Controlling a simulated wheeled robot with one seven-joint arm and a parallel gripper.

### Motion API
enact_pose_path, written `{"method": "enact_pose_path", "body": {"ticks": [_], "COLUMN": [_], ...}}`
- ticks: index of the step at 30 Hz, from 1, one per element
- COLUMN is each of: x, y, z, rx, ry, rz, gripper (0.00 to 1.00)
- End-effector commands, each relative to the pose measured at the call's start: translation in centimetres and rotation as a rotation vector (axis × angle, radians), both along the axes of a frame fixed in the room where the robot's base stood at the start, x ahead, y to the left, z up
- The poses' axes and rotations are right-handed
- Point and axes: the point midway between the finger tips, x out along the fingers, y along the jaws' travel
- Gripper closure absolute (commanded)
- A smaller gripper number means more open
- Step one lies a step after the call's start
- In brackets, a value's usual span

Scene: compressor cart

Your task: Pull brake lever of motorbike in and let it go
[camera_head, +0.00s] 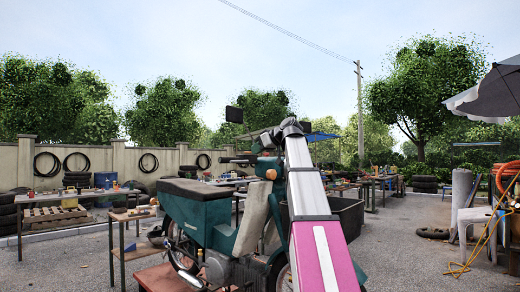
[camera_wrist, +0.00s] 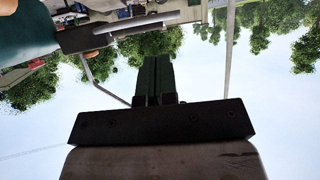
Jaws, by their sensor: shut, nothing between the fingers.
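The teal motorbike (camera_head: 205,212) stands upright in the middle of the head view, with its seat to the left. Its handlebar is partly hidden behind my arm; one dark grip (camera_head: 238,160) shows left of the arm. In the wrist view, which looks upside down, part of the handlebar (camera_wrist: 85,38) crosses the top. A pale grey bar beside it (camera_wrist: 150,22) looks like the brake lever, but I cannot be sure. My gripper (camera_wrist: 158,60) is shut and empty, its two dark fingers side by side, pointing toward that bar. No contact with it shows.
A dark bin (camera_head: 348,217) stands right behind my arm. Worktables (camera_head: 128,214) stand left. Open paving (camera_head: 405,250) lies right.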

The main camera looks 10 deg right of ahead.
Motion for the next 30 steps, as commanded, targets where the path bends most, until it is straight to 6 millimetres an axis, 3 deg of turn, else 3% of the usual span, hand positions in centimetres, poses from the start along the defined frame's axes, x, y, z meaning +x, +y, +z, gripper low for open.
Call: {"method": "enact_pose_path", "body": {"ticks": [6, 15, 30], "x": [2.9, 5.8, 6.4], "y": [2.7, 5.2, 5.9], "z": [-1.8, -3.6, -4.1], "rx": [0.000, 0.000, 0.000], "ry": [0.002, 0.002, 0.001], "rz": [0.003, 0.000, 0.000], "gripper": [1.00, 1.00, 1.00]}}
